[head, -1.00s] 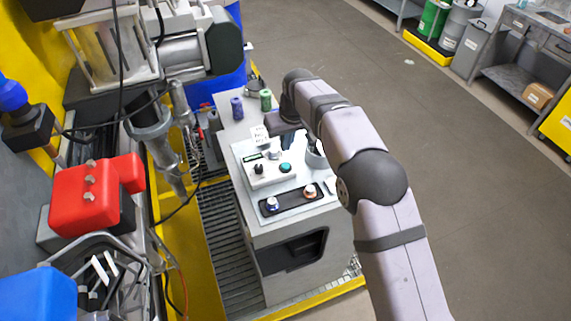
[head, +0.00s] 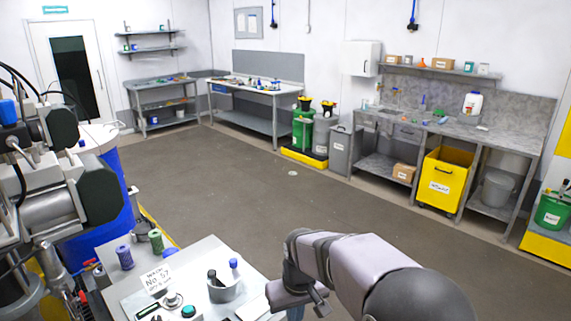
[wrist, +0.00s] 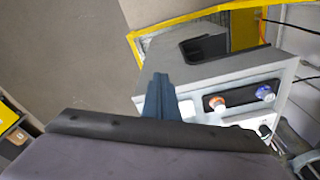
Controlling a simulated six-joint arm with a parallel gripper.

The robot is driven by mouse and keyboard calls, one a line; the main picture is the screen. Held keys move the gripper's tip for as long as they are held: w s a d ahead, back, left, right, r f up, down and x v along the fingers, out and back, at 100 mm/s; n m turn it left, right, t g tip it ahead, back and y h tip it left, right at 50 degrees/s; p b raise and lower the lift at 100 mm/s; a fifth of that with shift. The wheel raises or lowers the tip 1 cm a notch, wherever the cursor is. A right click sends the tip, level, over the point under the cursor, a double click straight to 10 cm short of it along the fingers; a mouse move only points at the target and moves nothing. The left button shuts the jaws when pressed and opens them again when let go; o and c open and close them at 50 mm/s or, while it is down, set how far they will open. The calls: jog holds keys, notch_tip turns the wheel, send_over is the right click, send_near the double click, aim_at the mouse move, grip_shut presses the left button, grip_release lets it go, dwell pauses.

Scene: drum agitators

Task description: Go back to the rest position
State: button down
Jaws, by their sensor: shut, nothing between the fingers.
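My gripper (wrist: 158,95) shows in the wrist view as narrow blue-grey fingers, close together and empty. They point past the near side of the grey control cabinet (wrist: 225,68), with no visible contact. In the head view my arm reaches in from the lower right. Its wrist end is just right of the cabinet top (head: 205,252), and a bit of blue-grey finger shows at the bottom edge. The rest of the fingers is hidden or out of frame.
On the cabinet stand a grey cup (head: 224,291) with markers, a sign (head: 157,279), a green button (head: 188,311) and two spools, blue (head: 125,257) and green (head: 156,241). Machinery (head: 60,205) stands at left. The floor (head: 270,190) beyond is clear.

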jog(key=s+d+f+m+b, duration=0.1)
jog(key=s+d+f, duration=0.1)
jog(key=s+d, duration=0.2)
jog(key=s+d+f+m+g+b, duration=0.1)
jog(key=s+d+f, duration=0.2)
jog(key=s, duration=0.5)
jog(key=s+d+f+m+b, duration=0.1)
jog(key=s+d+f, duration=0.2)
jog(key=s+d, duration=0.3)
jog(key=shift+s+m+h, duration=0.3)
jog(key=shift+s+m, duration=0.1)
jog(key=shift+s, duration=0.2)
